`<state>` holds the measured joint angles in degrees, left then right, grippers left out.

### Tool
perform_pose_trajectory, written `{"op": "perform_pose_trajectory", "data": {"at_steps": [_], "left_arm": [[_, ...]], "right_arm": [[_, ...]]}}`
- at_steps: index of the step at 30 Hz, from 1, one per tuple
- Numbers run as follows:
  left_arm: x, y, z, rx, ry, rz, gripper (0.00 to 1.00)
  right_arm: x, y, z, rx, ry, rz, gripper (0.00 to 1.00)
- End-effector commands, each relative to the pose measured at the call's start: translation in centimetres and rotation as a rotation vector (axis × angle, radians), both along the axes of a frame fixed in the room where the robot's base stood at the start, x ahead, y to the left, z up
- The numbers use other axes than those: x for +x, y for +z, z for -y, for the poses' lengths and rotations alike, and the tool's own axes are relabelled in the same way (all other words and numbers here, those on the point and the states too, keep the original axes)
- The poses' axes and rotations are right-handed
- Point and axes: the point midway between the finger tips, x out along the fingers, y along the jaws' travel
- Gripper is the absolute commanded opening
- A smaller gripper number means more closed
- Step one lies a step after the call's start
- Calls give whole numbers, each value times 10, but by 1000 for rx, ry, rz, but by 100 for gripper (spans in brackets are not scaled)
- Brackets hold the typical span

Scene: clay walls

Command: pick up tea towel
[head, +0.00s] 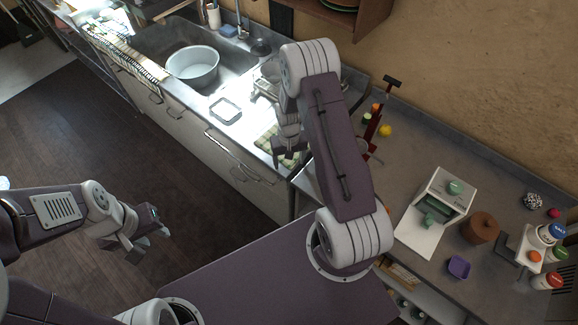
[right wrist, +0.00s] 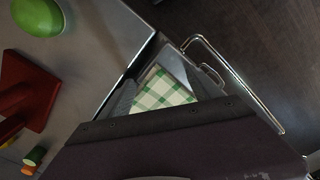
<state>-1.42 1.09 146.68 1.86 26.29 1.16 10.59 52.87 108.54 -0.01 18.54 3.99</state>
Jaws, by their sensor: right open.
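The tea towel (head: 266,141) is a green-and-white checked cloth on the counter edge, partly hidden by my right gripper in the head view. It also shows in the right wrist view (right wrist: 166,92), between the grey fingers and partly covered by the dark gripper body. My right gripper (head: 288,158) is open, close over the towel; I cannot tell whether it touches it. My left gripper (head: 150,238) is above the dark floor, away from the counter, with its fingers apart and nothing between them.
A red stand (head: 374,124) and yellow fruit (head: 385,130) are right of the towel. A metal rail (head: 238,158) runs along the counter front. The floor is clear.

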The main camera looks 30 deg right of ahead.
Motion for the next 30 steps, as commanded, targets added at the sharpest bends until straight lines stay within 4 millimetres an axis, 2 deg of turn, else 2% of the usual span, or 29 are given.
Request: {"op": "perform_pose_trajectory", "data": {"at_steps": [1, 17, 26, 30], "left_arm": [[0, 0, 0, 0, 0, 0, 36], [0, 0, 0, 0, 0, 0, 36], [0, 1, 0, 0, 0, 0, 36], [0, 21, 0, 0, 0, 0, 36]], "right_arm": [[-1, 0, 0, 1, 0, -2, 73], [-1, -1, 0, 1, 0, -3, 0], [-1, 1, 0, 1, 0, -3, 0], [-1, 23, 0, 1, 0, -2, 0]]}}
